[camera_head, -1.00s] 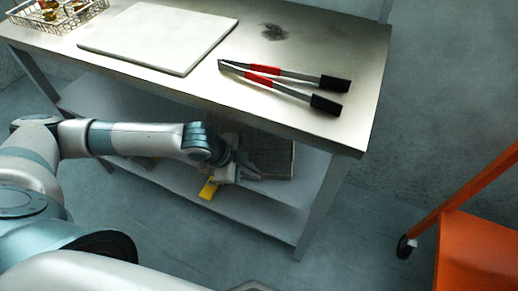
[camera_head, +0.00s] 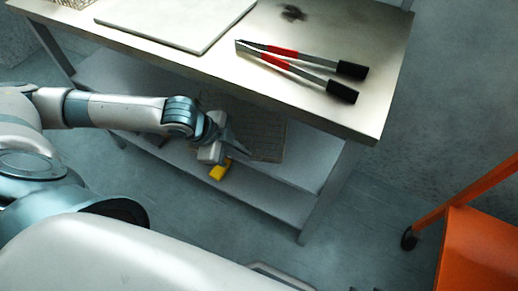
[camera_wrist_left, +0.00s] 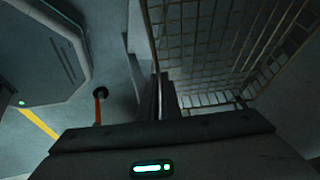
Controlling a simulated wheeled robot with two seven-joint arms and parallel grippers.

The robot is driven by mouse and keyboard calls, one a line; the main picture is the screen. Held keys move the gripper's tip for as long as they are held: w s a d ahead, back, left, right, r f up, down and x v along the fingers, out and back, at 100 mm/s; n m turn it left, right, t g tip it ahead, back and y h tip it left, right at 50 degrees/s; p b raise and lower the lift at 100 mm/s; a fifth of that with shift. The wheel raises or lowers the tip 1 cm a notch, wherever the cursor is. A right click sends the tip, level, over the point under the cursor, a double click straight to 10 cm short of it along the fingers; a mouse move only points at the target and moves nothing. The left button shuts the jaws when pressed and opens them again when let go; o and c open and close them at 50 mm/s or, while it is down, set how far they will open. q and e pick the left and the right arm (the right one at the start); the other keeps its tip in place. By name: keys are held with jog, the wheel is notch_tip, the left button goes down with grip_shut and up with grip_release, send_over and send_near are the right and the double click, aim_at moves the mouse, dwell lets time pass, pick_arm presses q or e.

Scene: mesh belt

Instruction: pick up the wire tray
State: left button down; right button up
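The wire tray (camera_head: 262,135) is a thin grey mesh tray at the lower shelf, below the tabletop. In the left wrist view its mesh (camera_wrist_left: 205,45) fills the upper right. My left gripper (camera_head: 234,144) is at the tray's left side. In the left wrist view its two fingers (camera_wrist_left: 161,98) are close together on the edge of the tray's wall. The tabletop hides the tray's far part, and I cannot tell how far it is above the shelf. My right gripper is not in view.
Another wire basket (camera_head: 72,4) is cut off at the top left. A yellow block (camera_head: 220,170) sits by the lower shelf's edge. An orange cart (camera_head: 480,250) stands right.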

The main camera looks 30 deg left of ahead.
pick_arm(q)
jog(key=s+a, duration=0.8)
jog(key=shift+a, duration=0.25)
jog(key=shift+r, duration=0.1)
